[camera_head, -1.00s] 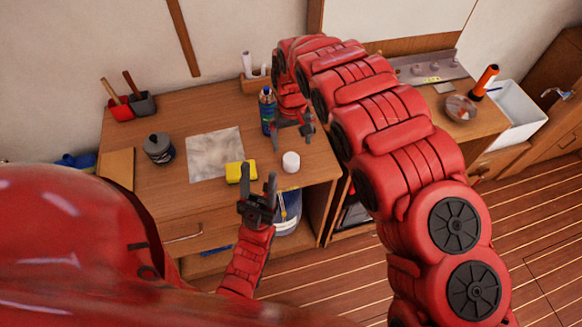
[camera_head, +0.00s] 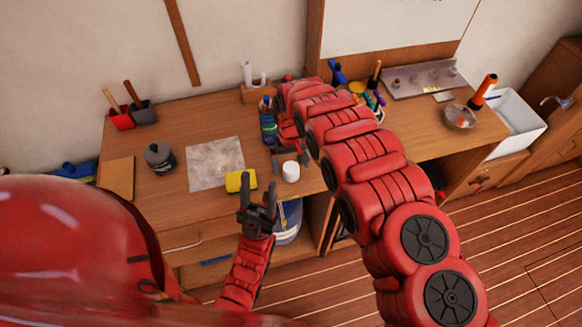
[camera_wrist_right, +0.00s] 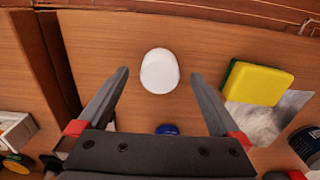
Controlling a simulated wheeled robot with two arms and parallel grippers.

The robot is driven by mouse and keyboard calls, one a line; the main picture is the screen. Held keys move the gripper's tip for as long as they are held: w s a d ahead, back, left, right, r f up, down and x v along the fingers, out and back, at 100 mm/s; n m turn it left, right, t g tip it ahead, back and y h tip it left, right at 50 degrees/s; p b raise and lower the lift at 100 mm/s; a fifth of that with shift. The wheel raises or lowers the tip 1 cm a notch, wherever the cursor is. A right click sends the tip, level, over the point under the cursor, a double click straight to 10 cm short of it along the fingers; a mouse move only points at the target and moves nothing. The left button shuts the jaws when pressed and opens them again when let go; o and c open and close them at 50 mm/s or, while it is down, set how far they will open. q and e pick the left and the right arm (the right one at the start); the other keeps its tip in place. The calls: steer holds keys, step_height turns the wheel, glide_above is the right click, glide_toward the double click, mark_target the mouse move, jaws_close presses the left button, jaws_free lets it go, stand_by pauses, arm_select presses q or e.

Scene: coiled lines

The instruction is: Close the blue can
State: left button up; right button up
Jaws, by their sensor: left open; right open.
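The blue can (camera_head: 268,128) stands upright on the desk, left of my right forearm. A blue top (camera_wrist_right: 167,129) shows small beyond the palm in the right wrist view. A white round cap (camera_head: 290,171) lies on the desk near its front edge. In the right wrist view the cap (camera_wrist_right: 159,71) shows between the spread fingertips, with a gap on each side. My right gripper (camera_head: 291,157) is open just behind the cap; I cannot tell its height over the desk. My left gripper (camera_head: 257,192) is open and empty in front of the desk, fingers up.
A yellow sponge (camera_head: 240,181) lies left of the cap, by a grey sheet (camera_head: 214,165). A dark grey jar (camera_head: 159,157) stands further left. Several bottles stand behind my right arm. A blue bucket (camera_head: 289,222) is under the desk.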

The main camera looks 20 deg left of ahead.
steer(key=shift+f+p, duration=0.3)
steer(key=shift+f, duration=0.95)
steer(key=c, duration=1.4)
